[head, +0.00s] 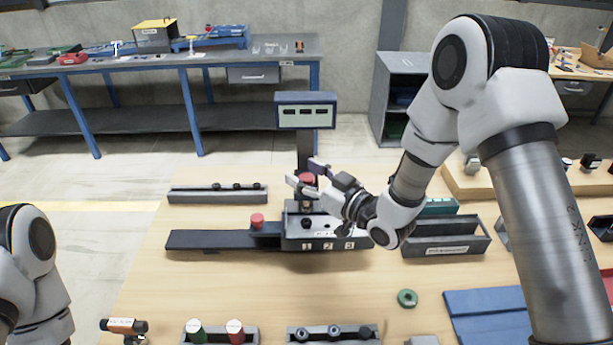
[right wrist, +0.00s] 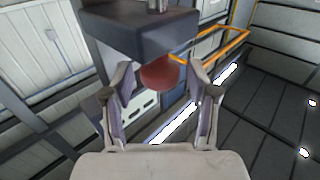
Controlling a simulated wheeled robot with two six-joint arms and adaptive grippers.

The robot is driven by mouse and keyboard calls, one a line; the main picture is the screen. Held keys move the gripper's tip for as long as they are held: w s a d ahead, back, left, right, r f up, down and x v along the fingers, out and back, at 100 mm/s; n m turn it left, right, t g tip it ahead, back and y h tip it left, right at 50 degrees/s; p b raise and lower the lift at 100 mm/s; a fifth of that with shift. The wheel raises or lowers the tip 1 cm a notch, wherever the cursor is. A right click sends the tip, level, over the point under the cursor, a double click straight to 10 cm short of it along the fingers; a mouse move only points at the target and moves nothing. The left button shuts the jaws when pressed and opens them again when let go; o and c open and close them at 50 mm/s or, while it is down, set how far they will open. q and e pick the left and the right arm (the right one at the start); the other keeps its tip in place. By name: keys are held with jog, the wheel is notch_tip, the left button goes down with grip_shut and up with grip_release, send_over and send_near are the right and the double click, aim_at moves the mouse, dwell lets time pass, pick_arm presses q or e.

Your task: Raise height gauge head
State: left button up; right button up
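The height gauge stands on the table with a grey display box (head: 305,110) on top of its column (head: 304,150). A red knob (head: 307,179) sits low in front of the column, above a base block marked 1, 2, 3 (head: 325,244). My right gripper (head: 303,175) is at the red knob. In the right wrist view, its open fingers (right wrist: 163,82) stand on either side of the round red knob (right wrist: 160,72), under a dark block (right wrist: 150,32), with a small gap at each side. My left gripper is out of view; only part of that arm shows.
A grey bin (head: 445,238) stands to the right. Small trays (head: 222,337) line the front edge. A green ring (head: 407,298) lies on bare table.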

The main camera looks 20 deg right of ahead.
jog(key=shift+f, duration=0.1)
jog(key=shift+s+d, duration=0.1)
jog(key=shift+s, duration=0.05)
jog(key=v, duration=1.1)
jog(key=shift+s, duration=0.3)
jog(key=shift+d, duration=0.1)
